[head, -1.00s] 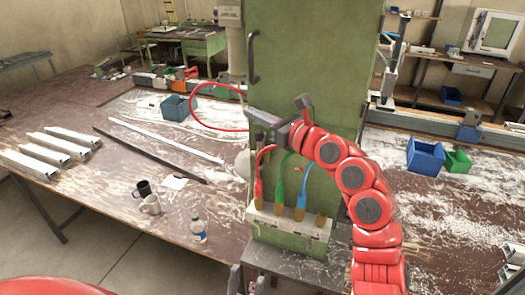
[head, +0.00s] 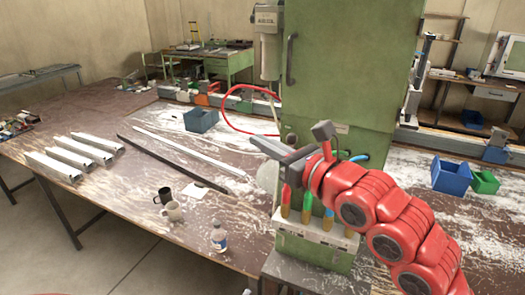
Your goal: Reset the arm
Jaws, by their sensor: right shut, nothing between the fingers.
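My right arm (head: 385,235), red with dark round joint caps, comes in from the lower right and bends left across the front of the green machine column (head: 345,60). Its grey gripper (head: 256,142) is shut and empty, points left and is in front of the column's left edge. It covers part of the red, green and blue cables, whose lower ends show at the socket block (head: 315,232). I cannot tell whether it touches them. Only a sliver of red, likely my left arm, shows at the bottom left edge; my left gripper is not in view.
A blue bin (head: 452,175) and a green bin (head: 485,182) stand on the right bench. The column blocks the middle.

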